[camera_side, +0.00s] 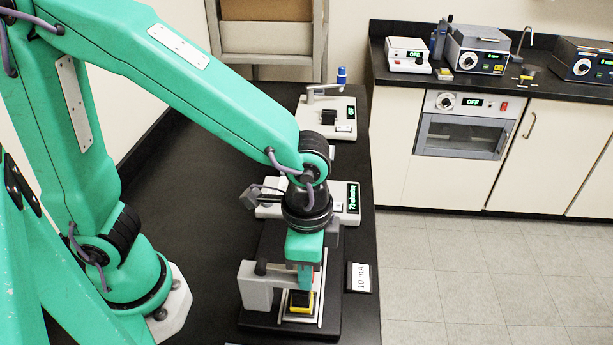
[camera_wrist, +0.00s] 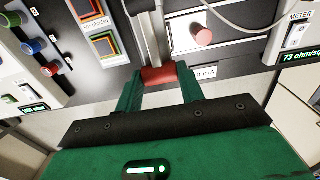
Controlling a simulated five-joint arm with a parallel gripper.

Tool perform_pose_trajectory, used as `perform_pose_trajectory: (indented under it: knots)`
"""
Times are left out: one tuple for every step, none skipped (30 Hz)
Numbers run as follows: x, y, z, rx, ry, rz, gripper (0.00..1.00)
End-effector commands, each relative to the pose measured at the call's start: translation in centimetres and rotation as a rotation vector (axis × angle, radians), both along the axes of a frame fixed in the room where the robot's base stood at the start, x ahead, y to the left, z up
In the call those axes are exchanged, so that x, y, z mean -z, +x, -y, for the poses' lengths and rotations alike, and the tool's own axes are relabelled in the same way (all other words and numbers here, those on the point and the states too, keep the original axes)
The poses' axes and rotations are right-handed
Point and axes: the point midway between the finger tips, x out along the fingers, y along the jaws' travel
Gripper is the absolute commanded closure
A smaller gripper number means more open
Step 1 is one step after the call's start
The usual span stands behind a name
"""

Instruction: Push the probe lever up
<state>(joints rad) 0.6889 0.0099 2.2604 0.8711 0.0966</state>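In the side view my gripper (camera_side: 304,280) points down over the dark-based instrument with a grey arm block (camera_side: 257,285) and a yellow-and-black block (camera_side: 300,301) on a light plate. In the wrist view my two green fingers (camera_wrist: 160,82) stand apart. A red grip (camera_wrist: 159,75) at the end of a grey bar (camera_wrist: 158,30) fills the gap between their tips; it looks like the probe lever. I cannot tell whether the fingers press on it. In the side view the arm and fingers hide most of the lever.
A meter (camera_wrist: 297,45) reading 73 ohm/sq and a pink knob (camera_wrist: 203,36) are near the fingers. Another device with a blue-topped handle (camera_side: 341,75) stands behind. The black table is clear on the left.

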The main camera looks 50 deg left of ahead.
Motion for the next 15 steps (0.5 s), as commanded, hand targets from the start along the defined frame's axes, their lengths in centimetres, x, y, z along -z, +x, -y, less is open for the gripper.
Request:
perform_pose_trajectory:
  knots:
    - [-0.02,0.01,-0.01,0.000,0.000,0.000,0.89]
    - [-0.02,0.01,-0.01,0.000,0.000,0.000,0.95]
    - [-0.02,0.01,-0.01,0.000,0.000,0.000,1.00]
    - [-0.02,0.01,-0.01,0.000,0.000,0.000,1.00]
    - [-0.03,0.01,-0.01,0.000,0.000,0.000,1.00]
    - [-0.04,0.00,-0.01,0.000,-0.001,0.001,1.00]
    - [-0.07,-0.01,-0.02,0.000,-0.003,0.003,1.00]
    - [-0.10,-0.01,-0.03,0.000,-0.005,0.006,1.00]
    - [-0.16,-0.04,-0.05,0.000,-0.009,0.011,1.00]
    - [-0.21,-0.06,-0.07,0.000,-0.013,0.016,1.00]
    - [-0.29,-0.08,-0.08,-0.001,-0.020,0.024,1.00]
    - [-0.40,-0.11,-0.13,-0.001,-0.029,0.035,1.00]
    - [-0.49,-0.14,-0.16,-0.001,-0.036,0.043,1.00]
    - [-0.60,-0.16,-0.18,-0.001,-0.045,0.054,1.00]
    - [-0.75,-0.20,-0.21,-0.001,-0.057,0.069,1.00]
